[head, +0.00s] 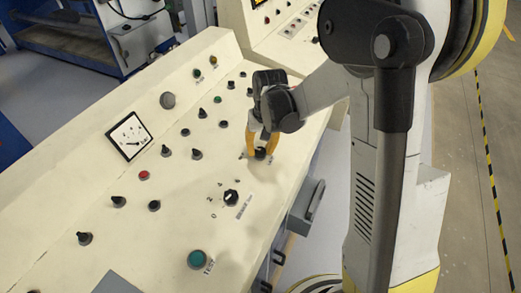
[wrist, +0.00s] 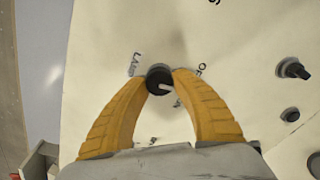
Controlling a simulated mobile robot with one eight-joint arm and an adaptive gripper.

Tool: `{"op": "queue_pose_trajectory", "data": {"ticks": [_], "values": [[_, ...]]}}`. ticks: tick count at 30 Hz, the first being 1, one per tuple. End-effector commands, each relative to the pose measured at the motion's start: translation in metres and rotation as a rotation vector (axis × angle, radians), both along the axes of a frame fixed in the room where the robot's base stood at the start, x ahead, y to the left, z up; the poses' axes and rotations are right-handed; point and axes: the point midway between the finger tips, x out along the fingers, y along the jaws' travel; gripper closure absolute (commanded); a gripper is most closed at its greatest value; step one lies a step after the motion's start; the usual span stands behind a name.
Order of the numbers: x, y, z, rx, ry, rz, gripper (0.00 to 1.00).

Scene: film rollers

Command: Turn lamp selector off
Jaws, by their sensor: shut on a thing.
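The lamp selector (wrist: 157,76) is a small black round knob with a pale pointer mark, on the cream control panel (wrist: 230,30). Printed labels stand around it; one at its upper left seems to read "LAMP", and another at its right is partly legible. In the wrist view my gripper (wrist: 160,84) has its two yellow fingers closed on either side of the knob, gripping it. In the head view my gripper (head: 261,146) reaches down to the same knob (head: 260,154) near the panel's right edge. The fingers partly hide the knob.
A larger black knob with numbers (head: 231,198) sits nearer on the panel, with a green button (head: 198,259) below it. Several small black knobs, a red button (head: 144,175) and a gauge (head: 129,135) lie to the left. A grey handle (head: 313,200) juts from the panel's right side.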

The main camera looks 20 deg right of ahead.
Motion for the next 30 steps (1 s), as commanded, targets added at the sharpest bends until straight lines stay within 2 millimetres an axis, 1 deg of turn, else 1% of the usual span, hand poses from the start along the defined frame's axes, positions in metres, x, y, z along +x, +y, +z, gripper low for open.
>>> {"op": "queue_pose_trajectory", "data": {"ticks": [6,13,21,30], "values": [[-0.0005,0.0005,-0.0006,-0.012,-0.011,0.164,0.98],[-0.0006,0.0008,-0.0005,-0.02,-0.019,0.282,0.98],[-0.0006,0.001,-0.0005,-0.024,-0.023,0.342,0.98],[-0.0005,0.001,-0.0004,-0.024,-0.024,0.349,0.98]]}}
